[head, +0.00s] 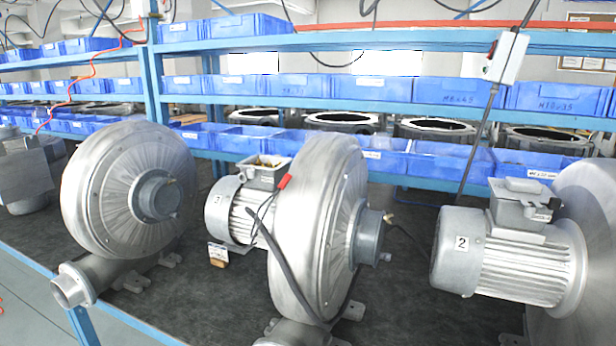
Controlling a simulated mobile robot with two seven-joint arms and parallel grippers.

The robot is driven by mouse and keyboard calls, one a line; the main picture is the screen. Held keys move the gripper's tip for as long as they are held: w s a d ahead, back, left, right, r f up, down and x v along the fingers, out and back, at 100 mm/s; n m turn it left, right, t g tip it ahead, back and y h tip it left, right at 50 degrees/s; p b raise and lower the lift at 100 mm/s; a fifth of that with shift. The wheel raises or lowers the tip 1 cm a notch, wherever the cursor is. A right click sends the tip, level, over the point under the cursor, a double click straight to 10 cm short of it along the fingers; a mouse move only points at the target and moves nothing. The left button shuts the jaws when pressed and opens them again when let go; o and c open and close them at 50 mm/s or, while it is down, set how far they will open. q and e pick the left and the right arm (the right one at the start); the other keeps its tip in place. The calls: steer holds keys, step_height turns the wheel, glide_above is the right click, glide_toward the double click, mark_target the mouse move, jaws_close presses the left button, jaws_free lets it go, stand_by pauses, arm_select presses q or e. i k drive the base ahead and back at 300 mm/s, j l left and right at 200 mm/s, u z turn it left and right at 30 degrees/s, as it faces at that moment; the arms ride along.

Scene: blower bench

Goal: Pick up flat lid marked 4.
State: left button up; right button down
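I cannot make out a flat lid marked 4. A grey motor marked 3 (228,215) sits at the middle of the bench behind a blower, and its terminal box (262,172) looks open on top. A grey motor marked 2 (490,255) is at the right, with a terminal box (524,204) on it. A small white and brown item (217,254) lies on the bench beside motor 3, its marking too small to read. Neither of my grippers is in view.
A large blower housing (125,190) stands at the left and another (315,225) in the middle, with a black cable. The dark bench top (400,310) is bare between the middle blower and motor 2. Blue bins (445,97) fill the shelves behind.

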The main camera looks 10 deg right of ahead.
mark_target(525, 191)
steer(key=z, duration=1.35)
steer(key=j+u, duration=0.15)
steer(key=j, duration=0.2)
